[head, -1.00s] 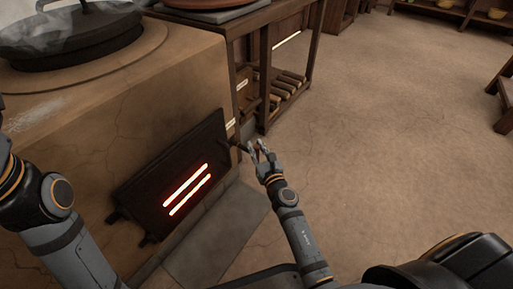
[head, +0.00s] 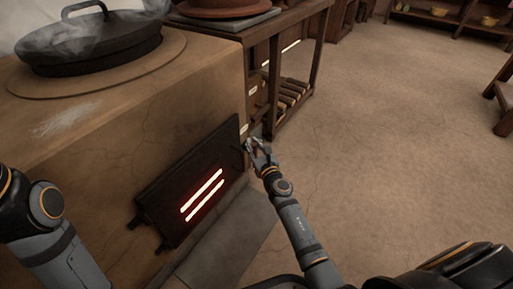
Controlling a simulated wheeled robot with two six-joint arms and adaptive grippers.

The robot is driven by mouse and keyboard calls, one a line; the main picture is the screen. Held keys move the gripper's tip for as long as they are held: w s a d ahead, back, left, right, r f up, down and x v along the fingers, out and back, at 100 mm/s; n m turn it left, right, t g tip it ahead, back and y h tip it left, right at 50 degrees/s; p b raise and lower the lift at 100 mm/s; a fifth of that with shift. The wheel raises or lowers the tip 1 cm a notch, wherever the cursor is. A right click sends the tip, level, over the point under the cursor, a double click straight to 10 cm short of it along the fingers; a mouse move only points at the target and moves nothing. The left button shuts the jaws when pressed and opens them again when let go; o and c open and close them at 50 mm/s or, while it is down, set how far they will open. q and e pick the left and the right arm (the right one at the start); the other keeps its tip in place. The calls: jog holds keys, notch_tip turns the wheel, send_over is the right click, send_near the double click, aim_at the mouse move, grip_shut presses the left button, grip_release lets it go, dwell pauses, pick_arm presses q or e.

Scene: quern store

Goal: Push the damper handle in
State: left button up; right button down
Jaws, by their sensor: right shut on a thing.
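The stove (head: 60,150) is a large cracked clay block at the left. A dark iron fire door (head: 160,205) with two glowing slots is on its front. The damper handle is a small dark piece by the stove's right front corner, mostly hidden by my fingers. My right gripper (head: 260,150) is at that corner, its fingers closed around the handle. How far the handle stands out cannot be made out. My left arm comes in at the left edge, and its gripper is out of view.
A steaming lidded black pan (head: 95,45) sits on the stove top. A wooden table (head: 290,40) with a lower slatted shelf stands just behind the stove. A stone slab (head: 225,240) lies before the fire door. The floor (head: 400,150) at the right is clear.

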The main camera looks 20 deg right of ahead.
jog(key=shift+s+a+f, duration=0.1)
jog(key=shift+a+f, duration=0.05)
jog(key=shift+a, duration=0.05)
jog(key=c, duration=1.2)
grip_release()
jog(key=shift+s, duration=0.3)
jog(key=s, duration=0.7)
jog(key=s+d, duration=0.1)
jog(key=s, duration=0.3)
jog(key=shift+s, duration=0.2)
